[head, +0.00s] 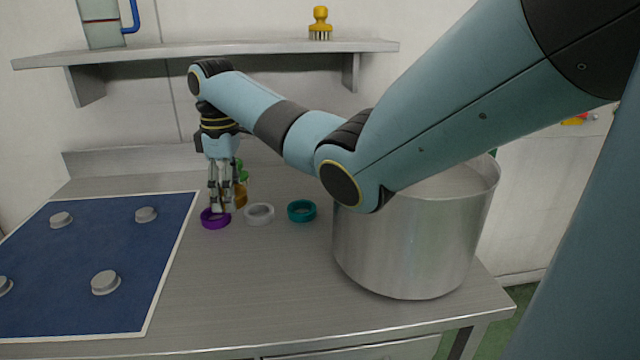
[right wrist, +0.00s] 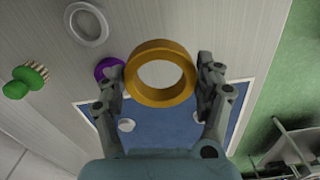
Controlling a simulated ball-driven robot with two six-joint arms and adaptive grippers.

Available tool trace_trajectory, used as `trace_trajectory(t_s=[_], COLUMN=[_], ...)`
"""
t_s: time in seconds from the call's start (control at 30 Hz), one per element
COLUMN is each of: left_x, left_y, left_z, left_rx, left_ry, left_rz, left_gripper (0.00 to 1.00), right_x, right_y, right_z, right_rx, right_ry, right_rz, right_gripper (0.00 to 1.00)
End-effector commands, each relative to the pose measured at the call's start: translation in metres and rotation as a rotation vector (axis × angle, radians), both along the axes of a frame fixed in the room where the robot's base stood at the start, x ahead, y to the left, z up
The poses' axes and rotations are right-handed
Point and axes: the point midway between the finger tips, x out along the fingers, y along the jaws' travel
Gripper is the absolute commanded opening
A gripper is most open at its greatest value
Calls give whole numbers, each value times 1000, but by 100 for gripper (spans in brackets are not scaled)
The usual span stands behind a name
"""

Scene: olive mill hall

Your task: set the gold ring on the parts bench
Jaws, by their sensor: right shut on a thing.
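The gold ring (right wrist: 160,99) is held between the two fingers of my right gripper (head: 221,206), as the right wrist view shows. In that view the ring faces the camera and I see through its hole. In the head view the fingers hide most of it, near the purple ring (head: 215,219). Whether it touches anything below, I cannot tell. The grey metal bench (head: 250,290) spreads under the gripper. My left gripper is not in view.
A white ring (head: 259,214) and a teal ring (head: 302,211) lie right of the purple one. A large steel pot (head: 405,255) stands at the right. A blue mat (head: 70,285) with several grey discs lies left. A green brush (right wrist: 25,80) stands behind. The front middle is clear.

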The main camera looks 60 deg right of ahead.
Motion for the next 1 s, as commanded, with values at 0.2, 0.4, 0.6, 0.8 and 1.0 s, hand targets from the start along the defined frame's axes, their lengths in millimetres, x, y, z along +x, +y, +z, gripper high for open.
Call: trace_trajectory(t_s=[0.2,0.4,0.6,0.8,1.0], left_x=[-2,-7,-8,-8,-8], left_y=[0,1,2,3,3], left_z=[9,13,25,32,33], left_rx=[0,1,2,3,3], left_ry=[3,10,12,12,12], left_rz=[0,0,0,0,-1], left_gripper=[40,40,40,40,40], right_x=[-22,-26,-39,-49,-52], right_y=[1,16,64,102,114], right_z=[-13,-23,-51,-75,-88], right_rx=[-3,1,5,1,-2], right_ry=[0,3,3,2,2], right_rz=[148,154,153,150,148], right_gripper=[32,32,32,32,32])
